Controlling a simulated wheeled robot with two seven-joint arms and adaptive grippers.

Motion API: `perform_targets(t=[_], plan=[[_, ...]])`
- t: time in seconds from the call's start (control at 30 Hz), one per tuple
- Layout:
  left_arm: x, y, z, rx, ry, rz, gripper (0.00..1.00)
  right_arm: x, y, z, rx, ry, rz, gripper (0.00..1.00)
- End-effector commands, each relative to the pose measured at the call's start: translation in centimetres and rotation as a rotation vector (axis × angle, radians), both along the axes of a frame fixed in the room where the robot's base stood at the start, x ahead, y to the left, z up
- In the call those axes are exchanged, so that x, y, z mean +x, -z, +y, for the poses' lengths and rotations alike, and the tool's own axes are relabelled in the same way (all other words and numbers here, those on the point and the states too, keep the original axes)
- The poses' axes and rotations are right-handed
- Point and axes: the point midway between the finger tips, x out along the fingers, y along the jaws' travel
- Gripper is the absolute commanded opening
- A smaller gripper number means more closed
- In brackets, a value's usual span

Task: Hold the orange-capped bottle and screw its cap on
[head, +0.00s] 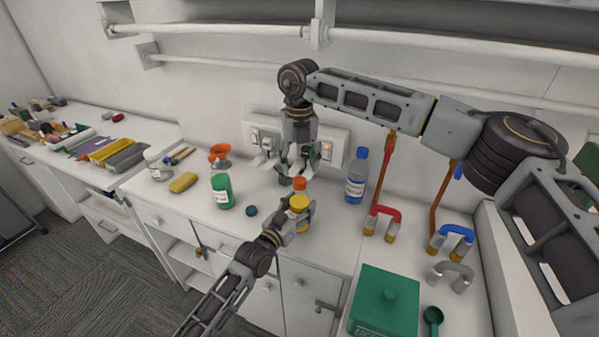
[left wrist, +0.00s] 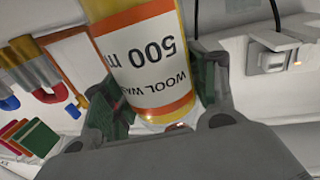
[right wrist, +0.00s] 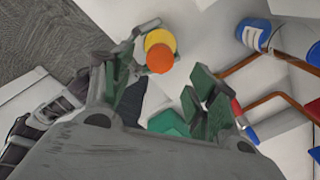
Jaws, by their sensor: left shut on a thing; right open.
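The yellow bottle (head: 299,203) stands over the counter near its front edge, with an orange cap (head: 299,184) at its top. My right gripper (head: 300,170) is open, pointing down just above the cap. In the right wrist view the cap (right wrist: 160,60) shows beyond the open fingers, overlapping the yellow bottle top (right wrist: 157,38). I cannot tell how far the cap is seated.
A green bottle (head: 222,191) and a teal ball (head: 251,211) are to the left. Wall sockets (head: 262,140) sit close behind my right gripper.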

Motion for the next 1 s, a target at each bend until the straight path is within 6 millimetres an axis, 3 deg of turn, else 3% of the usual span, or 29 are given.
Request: perform_targets(t=[0.4,0.87,0.9,1.0], plan=[[0.0,0.0,0.0,0.0,-0.001,0.0,0.0,0.0,-5.5,0.1,0.0,0.0,-0.001,0.59],[0.0,0.0,0.1,0.001,-0.001,-0.001,0.0,0.0,-6.5,0.0,0.0,-0.001,0.0,0.59],[0.0,0.0,0.1,0.001,-0.001,-0.001,0.59,0.0,-6.5,0.0,0.0,0.0,0.0,0.59],[0.0,0.0,0.1,0.001,-0.001,-0.001,0.72,0.0,-6.5,0.0,0.0,0.0,0.0,0.59]])
